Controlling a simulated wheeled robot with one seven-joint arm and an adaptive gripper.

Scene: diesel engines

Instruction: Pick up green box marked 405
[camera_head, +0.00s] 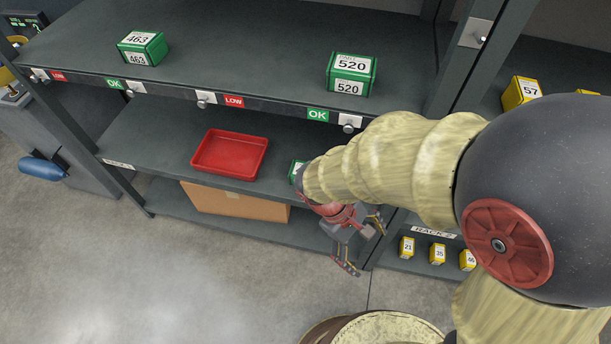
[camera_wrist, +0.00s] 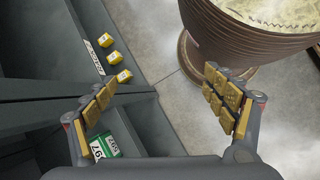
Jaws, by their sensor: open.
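I cannot read 405 on any box. A green box marked 463 (camera_head: 142,48) and a green box marked 520 (camera_head: 351,75) stand on the upper shelf. A third green box (camera_head: 295,172) is on the middle shelf, mostly hidden behind my arm. In the wrist view a green box (camera_wrist: 105,145) shows beside my left finger, partly covered by it, its label not clearly readable. My gripper (camera_head: 361,243) is open and empty in front of the rack, pointing downward. It also shows in the wrist view (camera_wrist: 160,85), its fingers wide apart.
A red tray (camera_head: 230,154) sits on the middle shelf, with a cardboard box (camera_head: 235,202) below it. Small yellow boxes (camera_head: 437,254) stand on the right rack. A round brown container (camera_wrist: 240,35) stands on the floor near my gripper.

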